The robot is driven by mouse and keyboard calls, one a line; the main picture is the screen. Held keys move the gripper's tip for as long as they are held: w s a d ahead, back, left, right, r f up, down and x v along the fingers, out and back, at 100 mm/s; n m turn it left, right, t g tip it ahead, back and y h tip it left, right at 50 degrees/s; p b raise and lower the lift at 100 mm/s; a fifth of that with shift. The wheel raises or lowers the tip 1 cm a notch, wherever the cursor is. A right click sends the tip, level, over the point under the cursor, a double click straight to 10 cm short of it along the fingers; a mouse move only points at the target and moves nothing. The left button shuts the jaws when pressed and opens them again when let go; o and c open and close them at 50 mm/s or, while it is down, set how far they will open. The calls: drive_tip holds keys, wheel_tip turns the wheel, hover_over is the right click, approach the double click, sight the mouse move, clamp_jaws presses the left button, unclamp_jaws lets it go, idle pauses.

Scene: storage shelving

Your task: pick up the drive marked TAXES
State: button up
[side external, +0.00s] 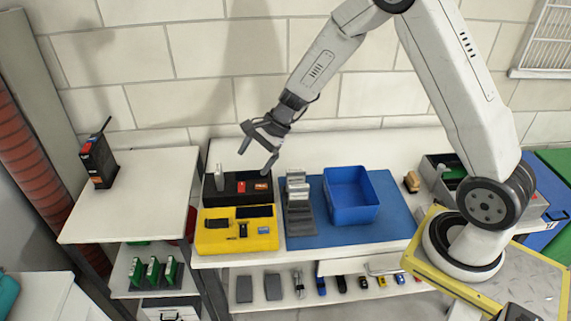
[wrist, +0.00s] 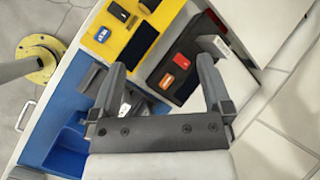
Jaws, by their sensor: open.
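My gripper (side external: 254,162) is open and empty above the black tray (side external: 228,197); it also shows in the wrist view (wrist: 161,62). The black tray holds a red drive (wrist: 181,60), an orange drive (wrist: 167,80) and a pale grey drive (wrist: 213,45) that stands up from it. The yellow tray (side external: 210,243) in front holds a blue drive (wrist: 99,34) and a dark drive with an orange mark (wrist: 118,12). Small labels show on some drives, but I cannot read TAXES on any of them. My fingers touch no drive.
A blue bin (side external: 374,199) and a grey rack with pale items (side external: 299,208) stand on a blue mat (side external: 395,229) right of the trays. The wall is close behind. A black-red device (side external: 99,162) stands on the left shelf. Small items lie on the lower shelf.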

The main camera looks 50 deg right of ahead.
drive_tip(key=w+d+f+m+t+y, duration=0.1)
drive_tip(key=w+d+m+t, duration=0.1)
drive_tip(key=w+m, duration=0.3)
drive_tip(key=w+d+f+m+t+y, duration=0.1)
drive_tip(key=w+d+f+m+t, duration=0.1)
drive_tip(key=w+m, duration=0.3)
drive_tip(key=w+t, duration=0.1)
drive_tip(key=w, duration=0.1)
drive_tip(key=shift+w+f, duration=0.15)
drive_tip(key=shift+w, duration=0.2)
drive_tip(key=shift+d+f, duration=0.1)
approach(220, 168)
drive_tip(key=shift+r+x, duration=0.15)
drive_tip(key=shift+x, duration=0.7)
drive_tip(key=shift+r+x, duration=0.15)
drive_tip(key=shift+x, duration=0.7)
drive_tip(key=shift+w, duration=0.1)
drive_tip(key=shift+f, duration=0.55)
drive_tip(key=shift+x, duration=2.6)
drive_tip(key=shift+r, duration=0.15)
